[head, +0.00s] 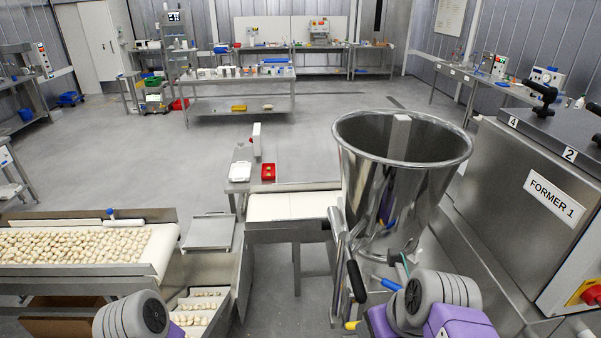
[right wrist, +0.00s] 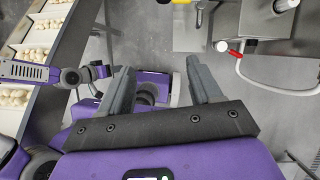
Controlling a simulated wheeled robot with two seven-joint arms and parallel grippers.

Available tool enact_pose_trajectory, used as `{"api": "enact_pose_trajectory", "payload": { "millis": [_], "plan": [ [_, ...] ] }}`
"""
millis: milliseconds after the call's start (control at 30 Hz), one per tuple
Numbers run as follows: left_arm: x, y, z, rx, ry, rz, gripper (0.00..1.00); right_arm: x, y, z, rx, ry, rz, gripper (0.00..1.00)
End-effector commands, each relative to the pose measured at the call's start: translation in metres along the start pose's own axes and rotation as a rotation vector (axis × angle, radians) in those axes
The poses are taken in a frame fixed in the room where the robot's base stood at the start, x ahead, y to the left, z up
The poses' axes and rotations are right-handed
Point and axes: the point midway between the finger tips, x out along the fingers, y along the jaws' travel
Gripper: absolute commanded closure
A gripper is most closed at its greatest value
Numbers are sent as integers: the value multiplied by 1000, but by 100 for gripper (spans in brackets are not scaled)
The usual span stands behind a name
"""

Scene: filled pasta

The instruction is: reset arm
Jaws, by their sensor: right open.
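My right gripper (right wrist: 159,66) shows in the right wrist view with its two dark grey fingers spread apart. Nothing is between the fingers; behind the gap are the grey floor and purple parts of my own body. In the head view my right arm (head: 440,298) is at the bottom right, below the steel hopper; its gripper cannot be made out there. My left arm (head: 132,318) shows only as a grey joint at the bottom left of the head view, near the trays of pasta. I cannot see the left gripper's fingers.
A steel hopper (head: 385,170) stands close in front, beside the FORMER 1 machine (head: 540,190). A conveyor of pasta (head: 165,245) is at left, with pasta trays (head: 222,302) near it. In the right wrist view, a red-ended valve (right wrist: 235,55) and white hose are near. Open floor lies beyond.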

Motion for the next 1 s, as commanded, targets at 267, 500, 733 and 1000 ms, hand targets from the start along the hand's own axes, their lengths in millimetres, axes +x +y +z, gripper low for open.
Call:
{"api": "enact_pose_trajectory", "payload": {
  "millis": [267,500,733,1000],
  "plan": [
    [15,-5,-1,1,1,0,42,55,-27,0,-296,-76,107,36],
    [35,-13,-2,0,1,0,42,160,-42,-14,-743,-172,202,36],
    [53,-20,-3,1,1,0,42,276,-25,-56,-1232,-232,259,36],
    [75,-28,-4,0,1,0,42,400,25,-154,-1895,-274,350,36]
  ]
}}
